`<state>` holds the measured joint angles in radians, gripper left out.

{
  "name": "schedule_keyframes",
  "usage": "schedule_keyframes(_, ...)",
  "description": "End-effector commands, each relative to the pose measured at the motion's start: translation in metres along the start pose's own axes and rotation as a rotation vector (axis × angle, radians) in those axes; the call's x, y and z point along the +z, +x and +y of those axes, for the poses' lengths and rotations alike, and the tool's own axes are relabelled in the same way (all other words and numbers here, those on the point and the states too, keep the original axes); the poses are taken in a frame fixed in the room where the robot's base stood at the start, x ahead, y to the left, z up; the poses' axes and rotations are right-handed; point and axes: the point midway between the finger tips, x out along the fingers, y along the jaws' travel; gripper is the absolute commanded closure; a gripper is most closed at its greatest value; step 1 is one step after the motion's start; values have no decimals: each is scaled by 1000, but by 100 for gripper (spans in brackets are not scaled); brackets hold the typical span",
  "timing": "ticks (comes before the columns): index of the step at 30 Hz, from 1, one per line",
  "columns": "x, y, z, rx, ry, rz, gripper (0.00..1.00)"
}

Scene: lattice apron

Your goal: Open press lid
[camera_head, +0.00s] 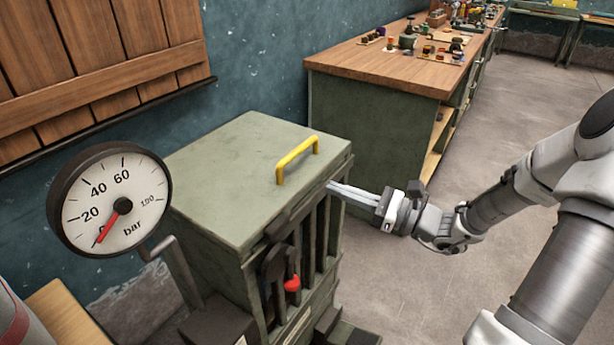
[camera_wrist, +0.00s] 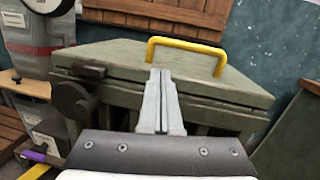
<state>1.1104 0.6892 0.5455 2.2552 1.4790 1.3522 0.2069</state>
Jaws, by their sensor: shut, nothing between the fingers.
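The press is a green-grey metal cabinet with a flat lid (camera_head: 225,175) that lies down on its body. A yellow handle (camera_head: 297,160) stands on the lid near its front right edge. In the wrist view the yellow handle (camera_wrist: 187,48) rises behind the fingertips, above the lid's front edge (camera_wrist: 215,88). My gripper (camera_head: 332,187) is shut and empty, its fingertips at the lid's right front edge, below the handle. It also shows in the wrist view (camera_wrist: 160,75). I cannot tell whether the tips touch the edge.
A pressure gauge (camera_head: 110,200) stands left of the press, its red needle near 0. A red-tipped lever (camera_head: 291,283) sits on the press front. A wooden-topped workbench (camera_head: 385,68) stands behind. The floor (camera_head: 400,270) on the right is clear.

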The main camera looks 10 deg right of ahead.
Motion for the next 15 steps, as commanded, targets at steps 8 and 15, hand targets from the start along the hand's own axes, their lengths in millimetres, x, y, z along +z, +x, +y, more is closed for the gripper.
schedule_keyframes(8, -10, -14, -30, -140, 56, -93, 100)
schedule_keyframes(15, -8, 22, -34, -136, 53, -91, 100)
